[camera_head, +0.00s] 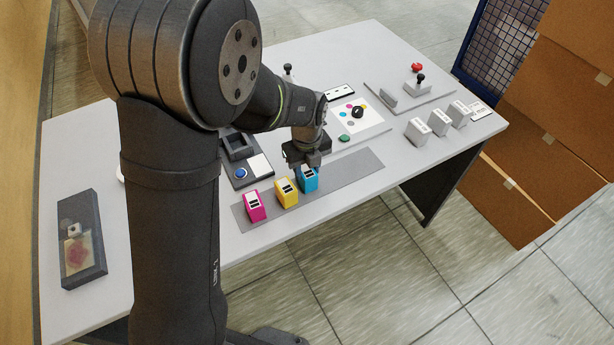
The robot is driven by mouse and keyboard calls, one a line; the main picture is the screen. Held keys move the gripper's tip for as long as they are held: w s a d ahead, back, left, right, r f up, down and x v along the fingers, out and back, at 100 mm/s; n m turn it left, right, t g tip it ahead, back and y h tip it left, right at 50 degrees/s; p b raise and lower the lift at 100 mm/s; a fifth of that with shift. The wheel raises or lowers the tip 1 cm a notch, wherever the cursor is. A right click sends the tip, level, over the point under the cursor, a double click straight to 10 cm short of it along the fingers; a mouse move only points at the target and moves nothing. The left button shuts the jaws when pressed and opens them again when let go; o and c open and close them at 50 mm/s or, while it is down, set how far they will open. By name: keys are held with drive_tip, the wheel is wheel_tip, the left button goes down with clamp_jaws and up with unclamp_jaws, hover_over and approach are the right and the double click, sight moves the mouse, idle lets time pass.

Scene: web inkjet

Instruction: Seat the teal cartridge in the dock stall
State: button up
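The teal cartridge (309,183) stands upright on a grey strip (350,168), at the right end of a short row with a yellow cartridge (286,194) and a magenta cartridge (255,207). My gripper (307,166) points down right at the top of the teal cartridge. Its fingertips overlap the cartridge in this view, and I cannot tell whether they are closed on it. A dark unit with a raised square opening (238,143) and a blue button (241,173) sits behind the row to the left. It looks like the dock, partly hidden by my arm.
A white card with coloured dots (350,118) bears a black knob (358,112). A green button (344,138) is near it. Several white blocks (440,122) stand at the right. A dark tray (80,240) lies far left. The strip's right part is clear.

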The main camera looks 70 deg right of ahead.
drive_tip(key=shift+c, duration=1.3)
drive_tip(key=shift+r, duration=0.55)
drive_tip(key=r, duration=0.1)
drive_tip(key=s+r, duration=0.1)
drive_tip(key=r, duration=0.2)
drive_tip(key=shift+s+a, duration=0.15)
drive_tip(key=shift+a, duration=0.2)
drive_tip(key=s+a+r, duration=0.5)
drive_tip(key=s+r, duration=0.1)
drive_tip(key=s, duration=0.3)
approach(311, 174)
drive_tip(key=w+d+r, duration=0.3)
drive_tip(key=w+d, duration=0.1)
drive_tip(key=w, duration=0.8)
drive_tip(key=shift+w+d+f, duration=0.35)
drive_tip(key=shift+w+f, duration=1.4)
drive_tip(key=shift+w, duration=0.25)
drive_tip(key=shift+w+d+f, duration=0.4)
drive_tip(key=shift+w+f, duration=1.4)
drive_tip(key=shift+w, duration=0.25)
drive_tip(key=shift+w+d+f, duration=0.35)
drive_tip(key=shift+w+f, duration=1.4)
drive_tip(key=shift+w, duration=0.25)
